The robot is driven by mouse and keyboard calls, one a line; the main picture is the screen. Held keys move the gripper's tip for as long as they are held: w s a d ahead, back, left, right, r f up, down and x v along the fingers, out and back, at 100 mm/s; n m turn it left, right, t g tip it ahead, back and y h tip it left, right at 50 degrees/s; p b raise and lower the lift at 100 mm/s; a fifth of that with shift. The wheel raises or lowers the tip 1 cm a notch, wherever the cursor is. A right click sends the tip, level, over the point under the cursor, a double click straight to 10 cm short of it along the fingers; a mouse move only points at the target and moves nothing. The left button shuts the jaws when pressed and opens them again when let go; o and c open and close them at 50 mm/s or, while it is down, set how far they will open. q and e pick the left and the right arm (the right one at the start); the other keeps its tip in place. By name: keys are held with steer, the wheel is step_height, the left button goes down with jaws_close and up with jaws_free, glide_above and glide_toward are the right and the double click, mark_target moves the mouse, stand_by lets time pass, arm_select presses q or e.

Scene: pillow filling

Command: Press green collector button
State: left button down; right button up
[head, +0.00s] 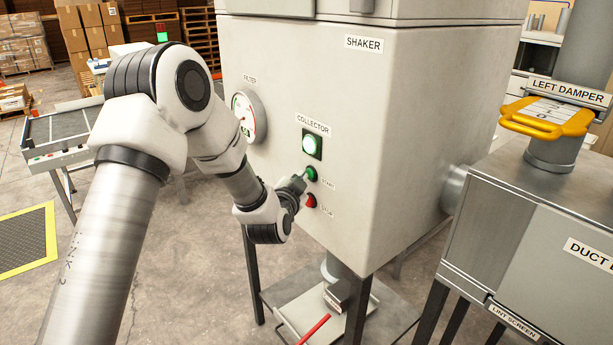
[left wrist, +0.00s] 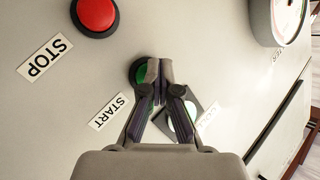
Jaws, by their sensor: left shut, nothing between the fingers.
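The green START button (head: 311,173) is on the front of the grey collector cabinet (head: 400,120), below a lit green COLLECTOR lamp (head: 312,145) and above the red STOP button (head: 311,201). My left gripper (head: 302,179) is shut and empty, with its tips at the green button. In the left wrist view, the closed fingertips (left wrist: 160,68) overlap the green button (left wrist: 140,74) and hide part of it. I cannot tell how far the button is pushed in. The red button (left wrist: 95,14) is apart from the fingers. My right gripper is not in view.
A round filter gauge (head: 249,116) is on the cabinet, left of the lamp. A duct box (head: 540,240) with a yellow damper handle (head: 541,124) stands at the right.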

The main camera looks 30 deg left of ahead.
arm_select(q)
steer(key=shift+s+a, duration=0.35)
steer(key=shift+s, duration=0.45)
steer(key=shift+s, duration=0.1)
steer(key=s, duration=0.1)
steer(key=s+a, duration=0.1)
steer(key=s, duration=0.1)
steer(key=s+a+p, duration=0.1)
steer(key=shift+s, duration=0.25)
stand_by(0.5)
